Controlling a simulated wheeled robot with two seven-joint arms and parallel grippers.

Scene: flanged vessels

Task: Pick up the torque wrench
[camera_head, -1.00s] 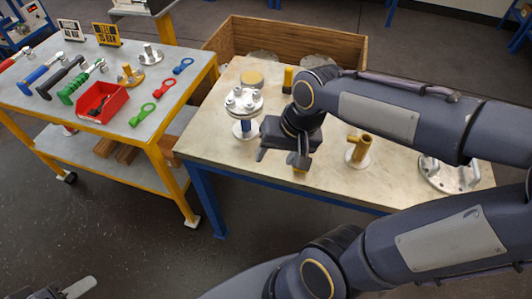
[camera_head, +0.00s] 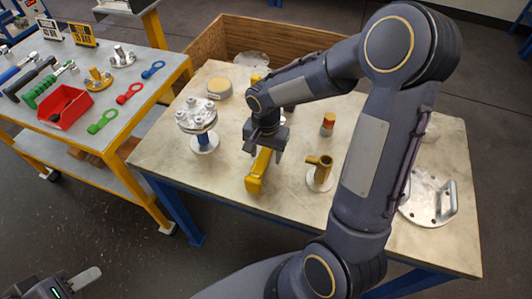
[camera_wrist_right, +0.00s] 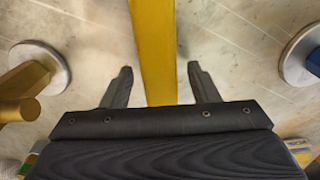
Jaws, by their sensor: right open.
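A long yellow bar-shaped tool (camera_head: 257,172), which I take for the torque wrench, lies on the workbench. My right gripper (camera_head: 265,150) is above it and hides its middle. In the right wrist view the yellow bar (camera_wrist_right: 154,45) runs between the two open fingers of the right gripper (camera_wrist_right: 159,72), with a gap on each side. Its lower part is hidden behind the gripper body. Several wrench-like tools with coloured handles, one of them green (camera_head: 45,90), lie on the cart. My left gripper (camera_head: 75,283) shows only partly at the bottom left.
A flanged vessel with bolts (camera_head: 197,113) stands left of the right gripper. A brass pipe fitting (camera_head: 320,172) and a red-and-yellow cylinder (camera_head: 328,124) stand to the right. A handled metal flange (camera_head: 428,198) lies further right. A red bin (camera_head: 65,107) sits on the cart.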

